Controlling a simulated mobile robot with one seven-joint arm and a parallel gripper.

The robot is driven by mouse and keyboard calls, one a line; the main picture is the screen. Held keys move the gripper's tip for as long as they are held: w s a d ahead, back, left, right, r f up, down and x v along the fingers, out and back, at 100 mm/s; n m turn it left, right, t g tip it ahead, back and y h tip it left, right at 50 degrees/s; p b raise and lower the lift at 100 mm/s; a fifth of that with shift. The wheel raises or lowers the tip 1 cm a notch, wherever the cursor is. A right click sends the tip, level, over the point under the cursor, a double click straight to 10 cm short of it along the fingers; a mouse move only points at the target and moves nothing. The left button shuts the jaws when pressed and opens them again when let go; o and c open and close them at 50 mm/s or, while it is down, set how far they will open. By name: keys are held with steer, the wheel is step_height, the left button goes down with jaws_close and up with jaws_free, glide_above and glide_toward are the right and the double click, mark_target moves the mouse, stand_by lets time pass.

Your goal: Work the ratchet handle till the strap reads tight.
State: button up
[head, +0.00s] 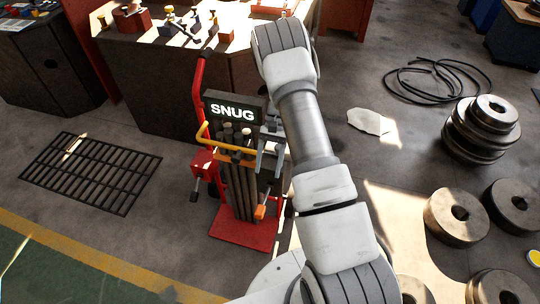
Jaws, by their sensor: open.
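A red stand (243,232) holds a bundle of upright dark bars (238,185). A dark display (233,110) above the bundle reads "SNUG" in lit letters. A yellow-orange band or bar (226,146) crosses the front of the bundle; I cannot tell whether it is the strap. A lever with an orange grip (260,212) hangs low at the bundle's right side and looks like the ratchet handle. My gripper (268,165) is open and points down at the right of the bundle, above the orange grip. It looks apart from the grip. My arm hides the area to its right.
A red box (203,162) sits at the stand's left. A floor grate (90,172) lies further left. A workbench (150,70) with tools stands behind. Steel rollers (458,213), a black cable coil (435,80) and a pale sheet (368,121) lie on the right floor.

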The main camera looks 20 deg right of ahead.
steer(key=shift+v, duration=1.55)
steer(key=t+h+b, duration=0.1)
steer(key=t+h, duration=0.3)
steer(key=t, duration=0.2)
glide_toward(260, 210)
step_height(260, 210, down, 9)
steer(key=b, duration=0.7)
steer(key=shift+a, duration=0.15)
jaws_close()
stand_by(0.3)
